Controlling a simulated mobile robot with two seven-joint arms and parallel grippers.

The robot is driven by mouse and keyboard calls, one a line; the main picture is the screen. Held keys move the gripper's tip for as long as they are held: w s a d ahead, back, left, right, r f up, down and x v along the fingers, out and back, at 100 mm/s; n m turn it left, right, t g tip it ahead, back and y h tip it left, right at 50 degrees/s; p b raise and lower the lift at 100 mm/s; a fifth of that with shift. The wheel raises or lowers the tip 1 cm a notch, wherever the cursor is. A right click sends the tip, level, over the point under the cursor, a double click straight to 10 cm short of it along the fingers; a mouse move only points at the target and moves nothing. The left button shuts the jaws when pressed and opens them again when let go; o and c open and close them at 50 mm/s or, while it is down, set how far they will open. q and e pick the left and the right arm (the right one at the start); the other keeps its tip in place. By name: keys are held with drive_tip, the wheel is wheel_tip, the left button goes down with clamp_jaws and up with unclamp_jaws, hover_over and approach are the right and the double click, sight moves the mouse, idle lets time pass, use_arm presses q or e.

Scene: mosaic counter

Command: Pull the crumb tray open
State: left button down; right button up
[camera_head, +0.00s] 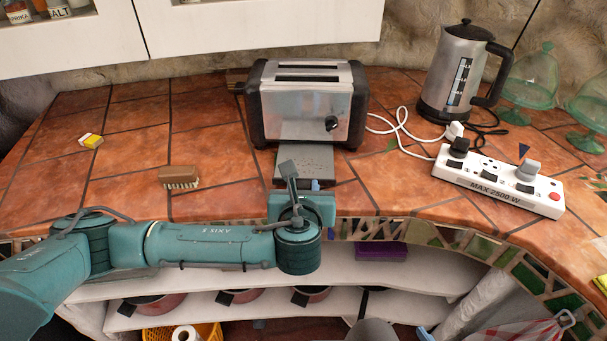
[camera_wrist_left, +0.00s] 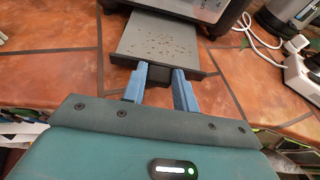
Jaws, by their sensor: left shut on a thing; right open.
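The crumb tray (camera_head: 305,158) is a flat grey tray sticking out from under the front of the silver and black toaster (camera_head: 308,98). In the left wrist view the tray (camera_wrist_left: 158,38) is dotted with brown crumbs and has a dark front edge. My left gripper (camera_head: 314,185) is at the tray's front edge. In the left wrist view its two blue fingers (camera_wrist_left: 159,77) are shut on the tray's front; the grip itself is partly hidden. Of my right gripper (camera_head: 424,332), only a blue tip shows at the bottom edge of the head view, apart from the tray.
A brush (camera_head: 179,177) and a yellow-white box (camera_head: 90,141) lie on the tiles at left. A kettle (camera_head: 459,75), a white power strip (camera_head: 497,182) and green glass domes (camera_head: 532,76) stand at right. Shelves with pots (camera_head: 239,296) lie below the counter edge.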

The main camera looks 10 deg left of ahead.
use_arm(q)
drive_tip(key=shift+s+d+r, duration=0.15)
drive_tip(key=shift+s, duration=0.45)
drive_tip(key=shift+s+f, duration=0.15)
drive_tip(key=shift+f, duration=0.05)
drive_tip(key=c, duration=1.1)
unclamp_jaws()
drive_tip(key=shift+s, duration=0.1)
drive_tip(key=v, duration=1.3)
drive_tip(key=shift+r+p, duration=0.1)
drive_tip(key=shift+p, duration=0.2)
